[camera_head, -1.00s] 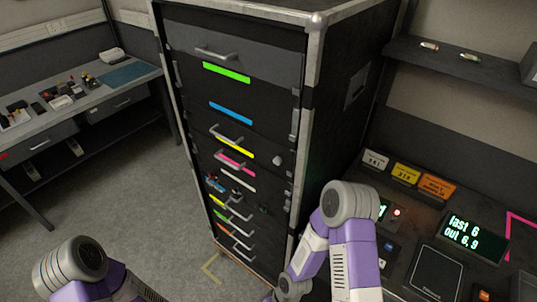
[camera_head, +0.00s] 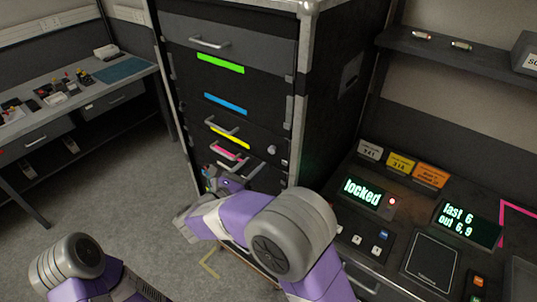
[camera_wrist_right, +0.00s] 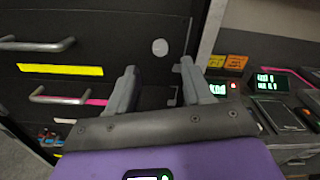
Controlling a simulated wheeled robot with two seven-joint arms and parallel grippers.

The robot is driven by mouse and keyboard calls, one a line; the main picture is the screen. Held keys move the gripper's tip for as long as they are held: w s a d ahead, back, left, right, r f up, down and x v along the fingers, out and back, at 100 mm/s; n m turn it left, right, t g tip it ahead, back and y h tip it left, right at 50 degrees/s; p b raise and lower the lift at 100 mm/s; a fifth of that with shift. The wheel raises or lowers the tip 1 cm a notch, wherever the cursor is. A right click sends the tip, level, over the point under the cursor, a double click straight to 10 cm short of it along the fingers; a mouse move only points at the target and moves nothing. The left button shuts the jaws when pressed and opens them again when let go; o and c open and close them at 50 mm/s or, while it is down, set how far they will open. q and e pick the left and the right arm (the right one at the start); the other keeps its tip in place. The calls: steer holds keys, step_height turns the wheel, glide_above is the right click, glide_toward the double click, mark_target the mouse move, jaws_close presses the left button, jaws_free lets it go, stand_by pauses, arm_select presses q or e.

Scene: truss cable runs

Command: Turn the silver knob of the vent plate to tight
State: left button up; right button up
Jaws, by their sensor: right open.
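The silver knob (camera_head: 271,149) is a small round knob at the right side of the dark cabinet front, on the panel with the yellow strip (camera_head: 230,139). It also shows in the right wrist view as a pale disc (camera_wrist_right: 160,47). My right gripper (camera_wrist_right: 159,64) is open and empty. Its two grey fingers point at the cabinet, and the knob appears just beyond the gap between the tips, apart from them. In the head view my right forearm hides the lower cabinet. I cannot make out vent slots or marks around the knob. My left gripper is out of view.
Bar handles, such as the one by the pink strip (camera_head: 229,161), stick out left of the knob. A console with a lit "locked" display (camera_head: 362,194) stands right of the cabinet. A workbench (camera_head: 75,103) is at the far left, with open floor between.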

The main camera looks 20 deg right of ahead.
mark_target(271, 151)
steer(key=x, duration=0.7)
steer(key=shift+w+d, duration=0.1)
jaws_close()
